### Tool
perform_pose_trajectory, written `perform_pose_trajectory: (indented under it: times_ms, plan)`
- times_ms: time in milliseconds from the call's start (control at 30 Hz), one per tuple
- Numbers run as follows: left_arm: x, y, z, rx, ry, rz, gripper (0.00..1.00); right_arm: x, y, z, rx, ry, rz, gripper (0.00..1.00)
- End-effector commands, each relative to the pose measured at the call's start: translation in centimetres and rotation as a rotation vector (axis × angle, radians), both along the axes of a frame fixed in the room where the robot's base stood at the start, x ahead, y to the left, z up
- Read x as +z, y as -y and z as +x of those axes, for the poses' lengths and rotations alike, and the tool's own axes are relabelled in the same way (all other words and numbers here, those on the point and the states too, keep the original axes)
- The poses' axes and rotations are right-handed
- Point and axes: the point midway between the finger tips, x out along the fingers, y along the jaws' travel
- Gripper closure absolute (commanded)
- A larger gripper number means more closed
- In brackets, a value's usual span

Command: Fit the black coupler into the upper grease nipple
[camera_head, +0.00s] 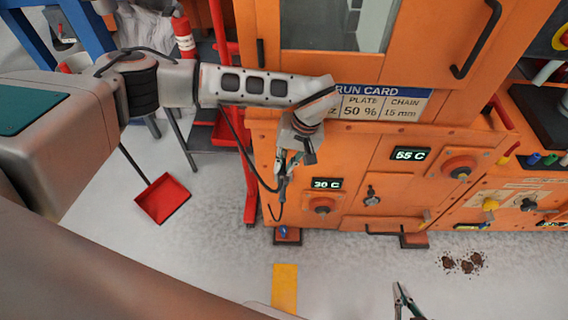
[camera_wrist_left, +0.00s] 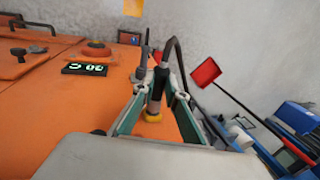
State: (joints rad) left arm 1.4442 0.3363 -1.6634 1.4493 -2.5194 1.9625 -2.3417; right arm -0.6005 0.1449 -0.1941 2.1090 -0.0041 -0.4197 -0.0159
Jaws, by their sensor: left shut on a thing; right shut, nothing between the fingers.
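My left gripper (camera_head: 283,178) is in front of the orange machine's left side, left of the 30 C display. In the left wrist view its green fingers (camera_wrist_left: 152,105) are shut on the black coupler (camera_wrist_left: 156,88), with a dark hose at its far end. The coupler's metal end points toward a yellow ring (camera_wrist_left: 153,116) by the orange casing, perhaps around a nipple. I cannot tell whether they touch or are apart. The upper grease nipple cannot be made out clearly in either view. My right gripper (camera_head: 402,296) is shut and empty, low over the floor.
The orange machine (camera_head: 345,160) carries a 30 C display (camera_head: 327,184), a 55 C display (camera_head: 410,154) and red round knobs. A red dustpan (camera_head: 162,198) stands at left. Brown spill (camera_head: 462,263) lies on the floor at right. A yellow floor strip (camera_head: 284,288) lies in front.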

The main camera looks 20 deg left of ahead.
Motion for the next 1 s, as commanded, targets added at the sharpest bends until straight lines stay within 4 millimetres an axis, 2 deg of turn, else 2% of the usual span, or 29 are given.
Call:
perform_pose_trajectory:
  times_ms: [333, 833, 1000]
  plan:
    - [0.1, 0.1, -0.3, -0.001, 0.002, 0.0, 1.0, 0.8, -0.1, 0.8, -0.003, 0.018, 0.003, 1.0]
    - [0.0, 0.2, -0.8, 0.0, 0.0, 0.0, 1.0, 0.7, 0.2, 0.1, 0.007, 0.008, -0.007, 1.0]
    - [0.2, 0.4, -1.2, -0.001, 0.002, 0.0, 1.0, 1.3, 0.2, 0.3, 0.006, 0.015, -0.008, 1.0]
